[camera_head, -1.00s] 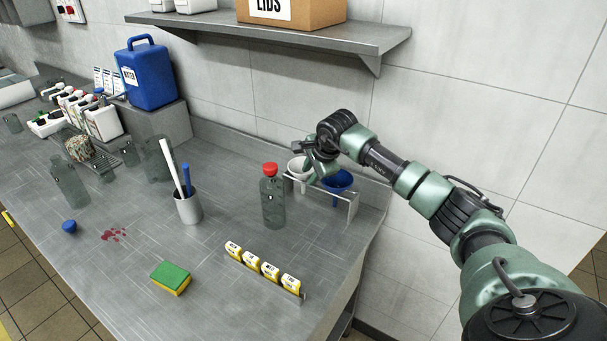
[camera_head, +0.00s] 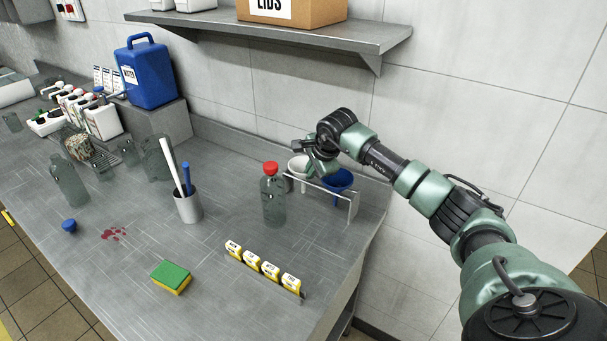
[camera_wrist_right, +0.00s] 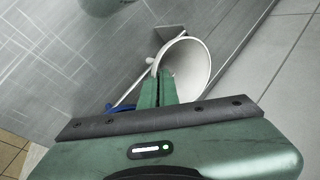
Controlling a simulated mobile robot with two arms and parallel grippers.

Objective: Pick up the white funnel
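The white funnel (camera_head: 296,168) sits in a metal rack (camera_head: 352,205) at the back right of the bench. A blue funnel (camera_head: 340,179) sits in the same rack, to its right. My right gripper (camera_head: 308,160) is at the white funnel, partly covering it. In the right wrist view, the white funnel (camera_wrist_right: 192,62) opens toward the camera. The gripper's fingers (camera_wrist_right: 158,88) are close together at its rim, one inside the cone and one outside, with only a thin line between them. The funnel's lower part is mostly hidden. My left gripper is not in view.
A clear bottle with a red cap (camera_head: 273,200) stands just left of the rack. Yellow labelled blocks (camera_head: 263,266), a sponge (camera_head: 171,277) and a grey cup with rods (camera_head: 188,207) stand on the bench.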

